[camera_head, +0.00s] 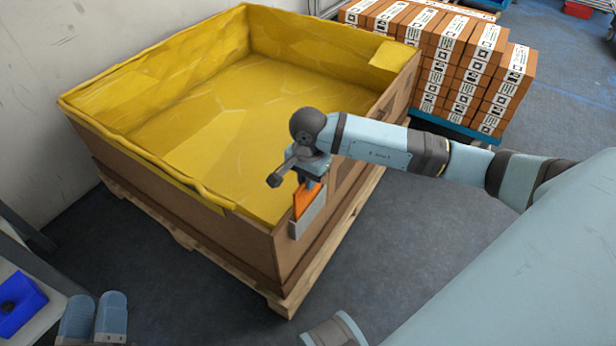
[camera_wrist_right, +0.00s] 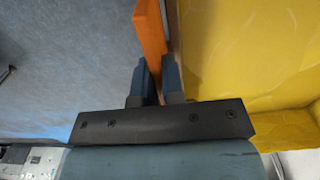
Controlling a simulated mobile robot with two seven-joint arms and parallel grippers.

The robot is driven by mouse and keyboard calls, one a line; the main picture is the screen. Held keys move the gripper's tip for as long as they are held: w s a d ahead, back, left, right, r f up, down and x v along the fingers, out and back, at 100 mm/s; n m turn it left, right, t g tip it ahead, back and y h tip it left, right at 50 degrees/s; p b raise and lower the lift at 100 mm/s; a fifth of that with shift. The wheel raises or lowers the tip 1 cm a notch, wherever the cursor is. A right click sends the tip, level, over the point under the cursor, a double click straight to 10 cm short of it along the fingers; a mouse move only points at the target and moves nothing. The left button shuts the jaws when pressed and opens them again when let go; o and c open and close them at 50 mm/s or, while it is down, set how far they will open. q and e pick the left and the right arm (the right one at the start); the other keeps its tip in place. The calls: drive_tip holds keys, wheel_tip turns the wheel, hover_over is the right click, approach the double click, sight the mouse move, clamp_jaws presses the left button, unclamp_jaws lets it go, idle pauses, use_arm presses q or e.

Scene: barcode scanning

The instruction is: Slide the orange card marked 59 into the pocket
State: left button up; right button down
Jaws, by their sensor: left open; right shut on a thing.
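The orange card (camera_head: 302,201) is upright at the near corner of the big cardboard bin. Its number is not readable. The grey pocket (camera_head: 306,222) is on the bin's outer side, right below the card. The card's lower edge meets or lies behind the pocket's upper edge; how deep it sits I cannot tell. My right gripper (camera_head: 309,183) is shut on the card's upper part; the card (camera_wrist_right: 150,35) also shows between its fingers (camera_wrist_right: 157,83) in the wrist view. My left gripper (camera_head: 96,312) is at the bottom left, open and empty, away from the bin.
The bin (camera_head: 190,207) has a yellow liner (camera_head: 235,105) and stands on a wooden pallet (camera_head: 275,300). Stacked orange boxes (camera_head: 465,70) stand behind it. A blue object (camera_head: 20,303) lies on a surface at the lower left. The floor (camera_head: 365,235) right of the bin is clear.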

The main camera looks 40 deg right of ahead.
drive_tip(key=shift+f, duration=0.45)
use_arm(q)
drive_tip(key=shift+f, duration=0.65)
drive_tip(key=shift+r, duration=0.1)
use_arm(e)
drive_tip(key=c, duration=1.7)
unclamp_jaws()
drive_tip(key=o, duration=0.6)
drive_tip(key=shift+c, duration=0.2)
drive_tip(key=shift+r, duration=0.1)
